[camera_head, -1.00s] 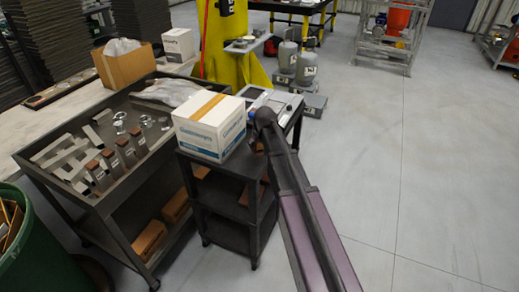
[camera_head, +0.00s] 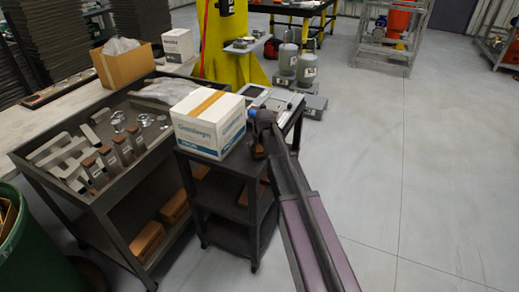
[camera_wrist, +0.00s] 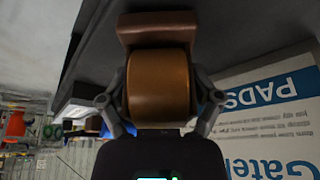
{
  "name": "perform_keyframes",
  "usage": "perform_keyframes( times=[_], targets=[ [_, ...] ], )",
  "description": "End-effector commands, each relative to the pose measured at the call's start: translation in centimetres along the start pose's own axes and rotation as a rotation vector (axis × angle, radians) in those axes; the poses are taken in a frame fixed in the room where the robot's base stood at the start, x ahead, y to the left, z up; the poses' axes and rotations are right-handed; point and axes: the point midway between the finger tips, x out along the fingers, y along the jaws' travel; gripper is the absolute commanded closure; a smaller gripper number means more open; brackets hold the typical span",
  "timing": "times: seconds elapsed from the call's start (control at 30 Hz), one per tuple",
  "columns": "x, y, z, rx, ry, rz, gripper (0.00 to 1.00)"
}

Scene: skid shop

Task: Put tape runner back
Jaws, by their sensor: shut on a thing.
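The tape runner shows in the wrist view as a brown tape roll (camera_wrist: 158,92) with a reddish-brown block at its upper end. My gripper (camera_wrist: 162,88) is shut on it, with one finger at each side of the roll. In the head view my arm reaches over the small dark cart (camera_head: 226,191), and my gripper is mostly hidden behind my arm. A white carton (camera_head: 208,137) with a brown tape strip stands on the cart's top, just left of my gripper. Its blue lettering shows at right in the wrist view (camera_wrist: 268,118).
A larger dark cart (camera_head: 103,206) with metal blocks and parts stands at left. A flat device (camera_head: 262,98) lies on the small cart's top behind the carton. A green bin (camera_head: 28,240) is at lower left. The floor (camera_head: 430,180) at right is clear.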

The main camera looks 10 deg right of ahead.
Motion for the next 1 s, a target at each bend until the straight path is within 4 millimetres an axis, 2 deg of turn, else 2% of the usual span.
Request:
perform_keyframes(
  times=[0.43,0.47,0.5,0.53,1.0],
  targets=[
    [0.36,-0.03,0.13,0.000,0.000,0.000,0.59],
    [0.29,-0.03,0.11,0.000,0.000,0.000,0.14],
    [0.24,-0.03,0.10,0.000,0.000,0.000,0.03],
    [0.24,-0.03,0.10,0.000,0.000,0.000,0.00],
    [0.15,-0.06,0.05,-0.001,0.000,0.000,0.00]
  ],
)
